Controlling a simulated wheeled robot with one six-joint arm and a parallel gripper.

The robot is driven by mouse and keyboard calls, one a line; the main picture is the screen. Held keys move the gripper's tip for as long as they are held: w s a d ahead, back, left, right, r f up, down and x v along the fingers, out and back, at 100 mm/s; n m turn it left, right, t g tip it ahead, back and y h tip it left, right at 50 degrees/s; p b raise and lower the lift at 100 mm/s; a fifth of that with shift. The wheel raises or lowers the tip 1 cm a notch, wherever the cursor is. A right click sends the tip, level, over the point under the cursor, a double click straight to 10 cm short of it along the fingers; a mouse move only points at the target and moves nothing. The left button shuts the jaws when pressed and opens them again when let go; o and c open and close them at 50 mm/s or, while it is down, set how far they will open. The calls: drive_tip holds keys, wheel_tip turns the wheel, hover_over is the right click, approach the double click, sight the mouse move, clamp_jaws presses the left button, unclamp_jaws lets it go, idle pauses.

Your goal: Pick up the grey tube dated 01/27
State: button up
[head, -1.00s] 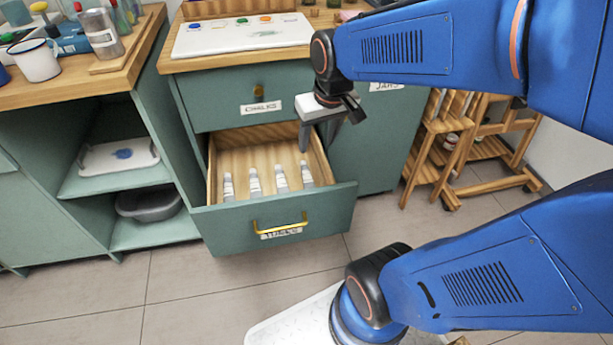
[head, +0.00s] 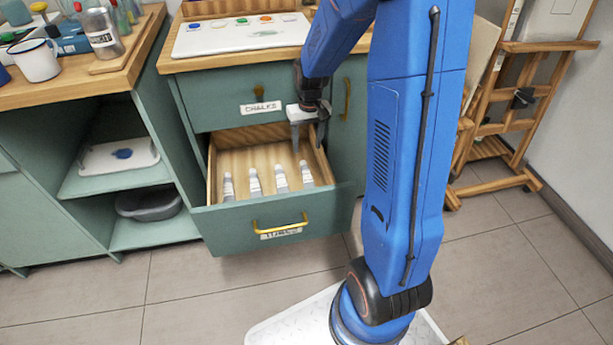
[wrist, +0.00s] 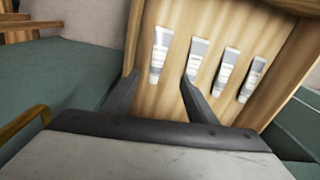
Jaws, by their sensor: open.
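Several grey-and-white tubes lie in a row in the open wooden drawer (head: 240,160). In the head view they run from a left tube (head: 228,187) to a right tube (head: 306,174). The wrist view shows the same row, from the tube at its left end (wrist: 161,52) to the one at its right end (wrist: 252,80). The printing is too small to read, so I cannot tell which is dated 01/27. My gripper (head: 308,143) is open and empty, fingers pointing down over the drawer's right rear part, apart from the tubes.
The chalks drawer (head: 215,103) above is shut, under a worktop with a white paint palette (head: 240,36). The open drawer's front has a brass handle (head: 280,227). Open shelves (head: 120,180) stand at left, a wooden easel (head: 530,110) at right.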

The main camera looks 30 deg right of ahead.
sight(306, 172)
drive_tip(key=shift+w+d+f, duration=0.1)
drive_tip(key=shift+w+f, duration=0.1)
drive_tip(key=shift+f, duration=2.25)
drive_tip(key=shift+w+f, duration=0.2)
drive_tip(key=shift+f, duration=2.2)
drive_tip(key=shift+w+d+f, duration=0.1)
drive_tip(key=shift+w+f, duration=0.1)
drive_tip(key=shift+f, duration=2.25)
drive_tip(key=shift+c, duration=0.7)
drive_tip(key=c, duration=1)
